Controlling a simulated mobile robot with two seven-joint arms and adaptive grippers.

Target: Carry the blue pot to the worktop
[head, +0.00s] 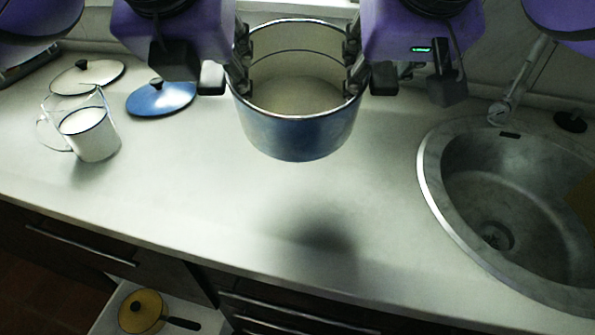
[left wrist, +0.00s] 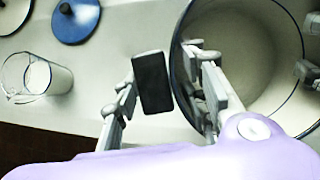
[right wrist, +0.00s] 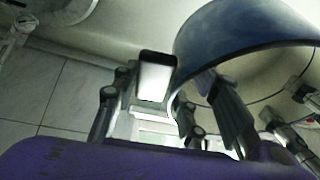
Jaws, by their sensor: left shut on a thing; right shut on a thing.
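The blue pot (head: 300,135), pale inside, is held upright in the air between my two grippers; a dark shadow lies on the worktop (head: 200,180) below it. My left gripper (head: 228,78) is shut on the pot's left wall, one finger inside and one outside. My right gripper (head: 366,78) is shut on the right wall in the same way. The left wrist view shows the pot (left wrist: 255,60) with a finger inside its rim. The right wrist view shows the pot's blue outside (right wrist: 225,40) and a finger inside.
A blue lid (head: 160,98), a pale lid (head: 88,76) and a clear jug with white contents (head: 93,135) stand at the left. A round sink (head: 505,200) with a tap (head: 515,90) is at the right. The middle worktop is clear.

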